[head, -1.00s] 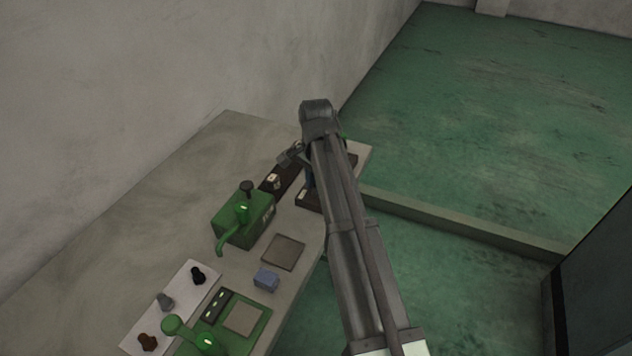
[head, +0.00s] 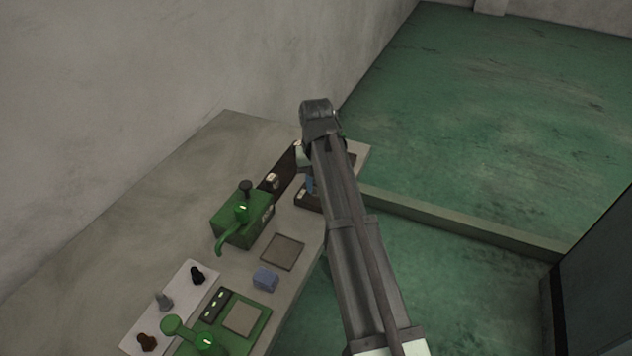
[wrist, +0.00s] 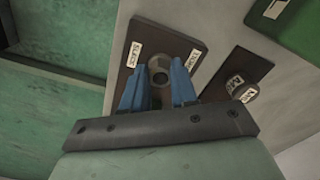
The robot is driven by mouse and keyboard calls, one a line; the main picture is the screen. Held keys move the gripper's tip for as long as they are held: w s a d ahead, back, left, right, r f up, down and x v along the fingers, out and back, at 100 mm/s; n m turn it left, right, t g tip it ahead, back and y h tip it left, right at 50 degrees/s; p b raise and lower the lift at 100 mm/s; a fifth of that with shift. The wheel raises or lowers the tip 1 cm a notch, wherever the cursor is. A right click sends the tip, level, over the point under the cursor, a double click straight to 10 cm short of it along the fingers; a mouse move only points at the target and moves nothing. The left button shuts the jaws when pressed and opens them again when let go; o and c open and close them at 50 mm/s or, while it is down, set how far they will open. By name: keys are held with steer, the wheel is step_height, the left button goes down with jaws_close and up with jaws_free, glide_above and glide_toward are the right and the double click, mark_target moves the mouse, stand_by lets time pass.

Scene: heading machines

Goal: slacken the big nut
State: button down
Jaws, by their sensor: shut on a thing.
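The big nut (wrist: 158,74) is a grey nut with a round centre, on a dark brown plate (wrist: 146,32) in the wrist view. My gripper (wrist: 157,82) has its two blue fingers on either side of the nut and is shut on it. The finger tips hide parts of the nut's sides. Pale labels stand left and right of the nut; their lettering is too small to read surely. In the head view my arm covers the nut, and only a bit of blue finger (head: 310,185) shows over the plate (head: 307,199).
A second dark plate (wrist: 252,68) with a round knob (wrist: 242,88) lies close to the right. On the bench (head: 150,208) stand a green machine (head: 233,220) with a lever, a blue-grey block (head: 265,280) and a white board (head: 180,302) with several small pieces. The wall borders the bench at left.

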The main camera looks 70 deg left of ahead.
steer(key=n, duration=0.5)
steer(key=shift+w+n, duration=0.1)
steer(key=shift+n, duration=0.2)
stand_by(0.4)
steer(key=c, duration=0.9)
jaws_free()
steer(key=shift+r, duration=0.1)
step_height(320, 180, up, 14)
steer(key=shift+f, duration=0.2)
